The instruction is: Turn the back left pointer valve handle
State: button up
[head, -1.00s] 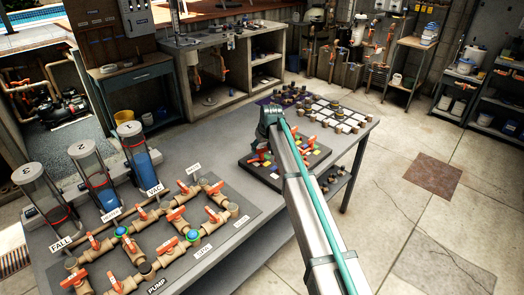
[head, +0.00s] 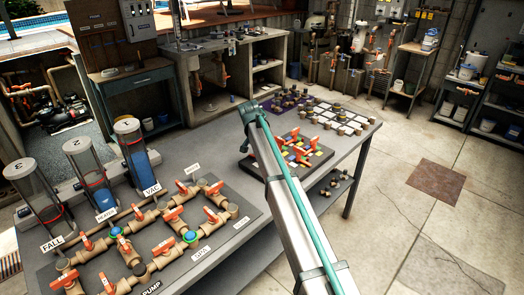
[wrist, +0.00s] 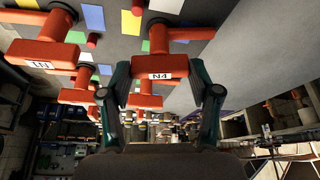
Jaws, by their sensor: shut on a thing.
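The dark valve board (head: 318,160) lies on the grey table and carries several orange pointer handles. In the wrist view the board (wrist: 118,45) fills the upper part. An orange handle labelled N4 (wrist: 140,62) is between the fingers of my gripper (wrist: 160,78), which is shut on it. A similar handle labelled 1N (wrist: 42,55) is to the left, and another orange handle (wrist: 145,101) shows farther off between the fingers. In the head view my arm covers the board's left side and my gripper cannot be seen.
Beside the board is another board with pale blocks (head: 340,118). A pipe assembly with orange valves (head: 155,235) and clear cylinders (head: 85,170) occupies the table's left part. Bare table lies between the pipes and my arm. Neighbouring handles are close around my fingers.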

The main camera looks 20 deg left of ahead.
jog(key=shift+a+m+g+h+b, duration=0.1)
jog(key=shift+m+g+h+b, duration=0.3)
jog(key=shift+m, duration=0.9)
jog(key=o, duration=1.1)
jog(key=shift+o, duration=0.2)
jog(key=v, duration=1.2)
jog(key=shift+s+a, duration=0.1)
jog(key=shift+a, duration=0.05)
